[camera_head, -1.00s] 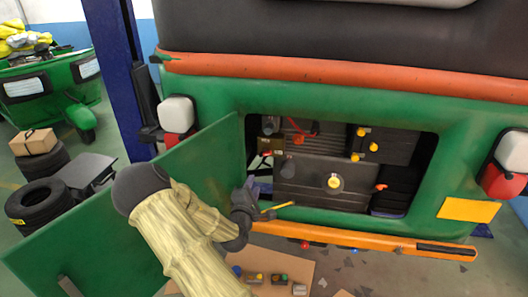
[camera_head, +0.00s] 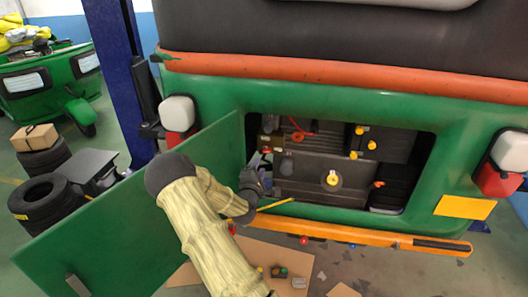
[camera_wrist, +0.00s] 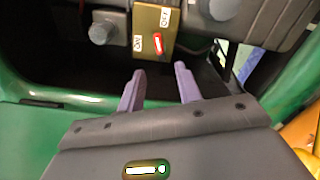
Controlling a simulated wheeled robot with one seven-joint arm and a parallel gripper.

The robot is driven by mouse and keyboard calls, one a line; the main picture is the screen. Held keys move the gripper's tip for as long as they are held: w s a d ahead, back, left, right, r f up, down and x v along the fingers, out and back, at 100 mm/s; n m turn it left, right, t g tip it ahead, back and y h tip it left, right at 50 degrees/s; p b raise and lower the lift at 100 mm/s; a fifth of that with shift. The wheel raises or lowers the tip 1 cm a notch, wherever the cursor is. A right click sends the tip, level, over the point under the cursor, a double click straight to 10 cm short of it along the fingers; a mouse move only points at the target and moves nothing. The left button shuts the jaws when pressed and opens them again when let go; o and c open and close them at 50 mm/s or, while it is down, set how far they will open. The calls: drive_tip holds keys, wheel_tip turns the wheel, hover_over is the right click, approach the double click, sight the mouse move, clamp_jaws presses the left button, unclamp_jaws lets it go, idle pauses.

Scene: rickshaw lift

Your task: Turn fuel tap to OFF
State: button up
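The fuel tap is a brass-coloured block (camera_wrist: 155,28) with a short red lever (camera_wrist: 158,43), at the top of the wrist view. The lever is slightly tilted between two small white labels, one at its left and one at its upper right; I cannot read them surely. My gripper (camera_wrist: 159,82) is open, its two purple fingers spread and empty. The fingertips lie below the tap in the picture, apart from the lever. In the head view my gripper (camera_head: 256,163) is at the left side of the open engine bay; the brass block (camera_head: 269,123) shows above it.
The green hatch door (camera_head: 120,220) hangs open left of the bay, close behind my arm. The bay holds a dark tank (camera_head: 310,175) with a yellow cap and several yellow and orange knobs. An orange bumper (camera_head: 380,241) runs below. Green bodywork edges the opening.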

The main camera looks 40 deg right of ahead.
sight(264, 153)
drive_tip(key=p+x, duration=0.2)
drive_tip(key=x, duration=0.7)
drive_tip(key=shift+w+p, duration=0.1)
drive_tip(key=shift+p, duration=0.25)
clamp_jaws()
drive_tip(key=shift+f, duration=0.1)
